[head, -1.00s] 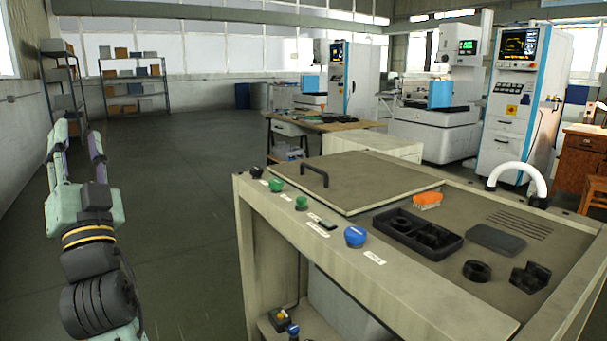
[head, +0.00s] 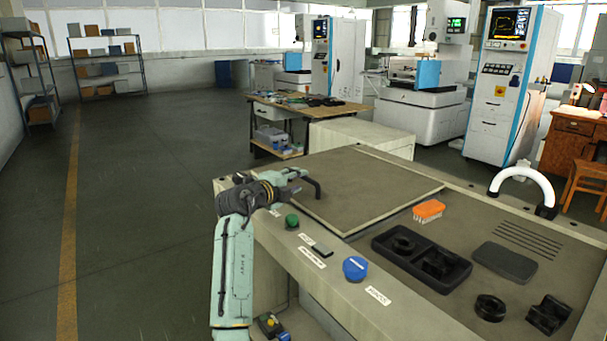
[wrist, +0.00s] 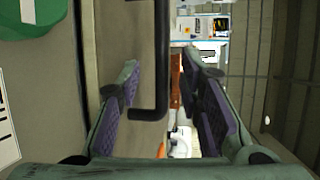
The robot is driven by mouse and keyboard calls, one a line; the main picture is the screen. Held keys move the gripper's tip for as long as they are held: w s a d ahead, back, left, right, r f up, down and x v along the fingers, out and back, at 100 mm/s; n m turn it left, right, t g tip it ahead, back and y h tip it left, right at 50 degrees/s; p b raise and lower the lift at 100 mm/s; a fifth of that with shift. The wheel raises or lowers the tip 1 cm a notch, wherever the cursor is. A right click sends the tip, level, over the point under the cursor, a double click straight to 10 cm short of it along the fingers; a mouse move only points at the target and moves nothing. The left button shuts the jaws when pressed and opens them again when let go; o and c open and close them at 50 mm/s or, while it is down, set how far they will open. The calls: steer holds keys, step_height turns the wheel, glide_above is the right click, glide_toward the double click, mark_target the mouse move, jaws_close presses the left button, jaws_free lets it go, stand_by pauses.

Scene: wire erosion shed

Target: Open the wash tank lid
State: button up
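The wash tank lid (head: 372,192) is a flat square grey-beige panel lying closed in the tank top. Its black bar handle (head: 314,186) stands up near the lid's left edge. My gripper (head: 300,180) is beside the handle, over the lid's left edge. In the wrist view my gripper (wrist: 163,75) is open, its two purple-padded fingers apart.
A green knob (head: 292,221) and a blue knob (head: 355,268) sit on the front ledge. An orange brush (head: 428,210), a black tray (head: 385,244) and a white curved spout (head: 522,172) are right of the lid. The floor at left is clear.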

mark_target(304, 178)
steer(key=p+x, duration=0.1)
steer(key=x, duration=0.4)
jaws_close()
stand_by(0.4)
stand_by(0.4)
